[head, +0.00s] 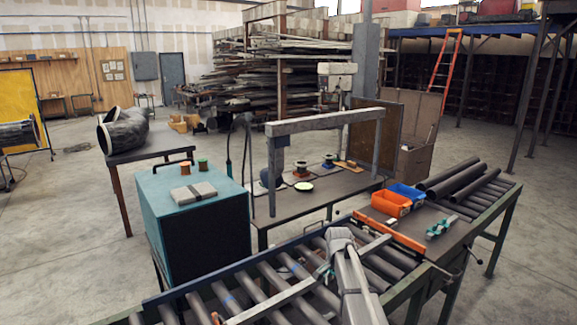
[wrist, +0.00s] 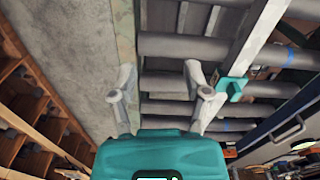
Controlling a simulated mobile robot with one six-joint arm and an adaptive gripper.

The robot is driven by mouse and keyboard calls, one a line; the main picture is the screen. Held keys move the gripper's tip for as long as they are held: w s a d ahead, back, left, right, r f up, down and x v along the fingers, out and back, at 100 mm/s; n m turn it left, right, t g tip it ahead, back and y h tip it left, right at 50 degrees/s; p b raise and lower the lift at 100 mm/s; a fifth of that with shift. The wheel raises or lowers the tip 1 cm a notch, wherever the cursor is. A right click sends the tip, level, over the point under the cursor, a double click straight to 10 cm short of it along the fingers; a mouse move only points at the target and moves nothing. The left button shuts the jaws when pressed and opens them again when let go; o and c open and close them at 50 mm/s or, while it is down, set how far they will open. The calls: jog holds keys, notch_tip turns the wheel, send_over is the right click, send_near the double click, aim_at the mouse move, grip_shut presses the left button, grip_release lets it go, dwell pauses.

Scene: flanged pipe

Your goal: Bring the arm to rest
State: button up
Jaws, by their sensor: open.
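My gripper (wrist: 158,80) shows in the wrist view with its two grey fingers spread apart. Nothing is held between them. The edge of the roller conveyor (wrist: 190,85) and its rollers lie beyond the fingers. In the head view my arm rises at the bottom centre, in front of the conveyor (head: 250,290). I cannot make out the fingers there.
A teal clamp (wrist: 234,88) sits on a rail close to the right finger. Orange (head: 391,203) and blue (head: 407,192) bins and dark pipes (head: 462,178) lie on the conveyor's right end. A teal cabinet (head: 180,215) stands behind it. Open floor (head: 520,270) lies right.

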jog(key=s+f+n+b, duration=0.4)
jog(key=s, duration=0.8)
jog(key=s+d+f+n+b, duration=0.1)
jog(key=s+f+n+b, duration=0.3)
jog(key=s, duration=0.9)
jog(key=shift+d+f+n, duration=0.2)
jog(key=shift+f+n, duration=0.15)
jog(key=shift+n, duration=0.25)
